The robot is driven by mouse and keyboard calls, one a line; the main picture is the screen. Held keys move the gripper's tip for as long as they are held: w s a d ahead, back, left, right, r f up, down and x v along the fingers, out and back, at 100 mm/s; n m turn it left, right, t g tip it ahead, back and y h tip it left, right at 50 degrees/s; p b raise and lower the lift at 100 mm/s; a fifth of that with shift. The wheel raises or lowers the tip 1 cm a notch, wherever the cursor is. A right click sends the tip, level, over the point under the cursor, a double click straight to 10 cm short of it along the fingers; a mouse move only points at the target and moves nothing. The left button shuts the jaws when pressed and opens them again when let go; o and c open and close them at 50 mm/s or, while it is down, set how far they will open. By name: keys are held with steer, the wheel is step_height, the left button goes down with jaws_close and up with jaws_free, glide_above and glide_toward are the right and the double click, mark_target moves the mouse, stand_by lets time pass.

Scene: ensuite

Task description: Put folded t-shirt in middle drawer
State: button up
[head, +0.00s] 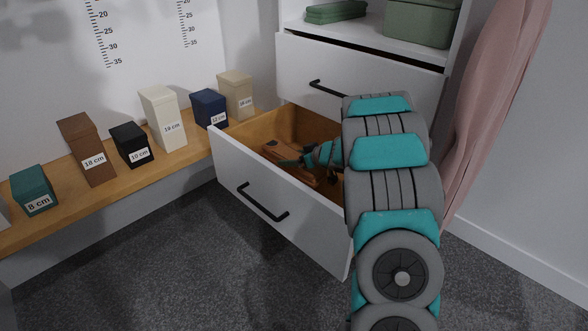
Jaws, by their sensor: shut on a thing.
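An open white drawer (262,205) with a black handle and wooden inside is pulled out below a closed top drawer (350,75). Whether another drawer is below it is hidden. My gripper (282,160) is inside the open drawer, reaching in over its right side. It is shut on a brown-orange folded item (272,150), which looks like the folded t-shirt. The item is low in the drawer, partly hidden by my gripper; I cannot tell whether it touches the drawer floor.
A wooden bench (100,188) at left holds several labelled boxes, with a navy box (209,108) near the drawer. Folded green cloth (335,12) and a green box (421,22) are on the shelf above. A pink garment (495,100) hangs at right. The carpet in front is clear.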

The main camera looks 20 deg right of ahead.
steer(key=shift+f+b, duration=0.4)
steer(key=shift+f, duration=1.15)
steer(key=shift+f, duration=0.1)
steer(key=o, duration=1.2)
steer(key=shift+o, duration=0.2)
steer(key=shift+s+d+r, duration=0.1)
steer(key=shift+s+r, duration=0.05)
steer(key=shift+r, duration=0.2)
steer(key=p+v, duration=0.4)
steer(key=v, duration=0.2)
steer(key=shift+s, duration=0.15)
steer(key=shift+s+d+r+p, duration=0.1)
steer(key=shift+s+d+p, duration=0.05)
steer(key=shift+s+p, duration=0.2)
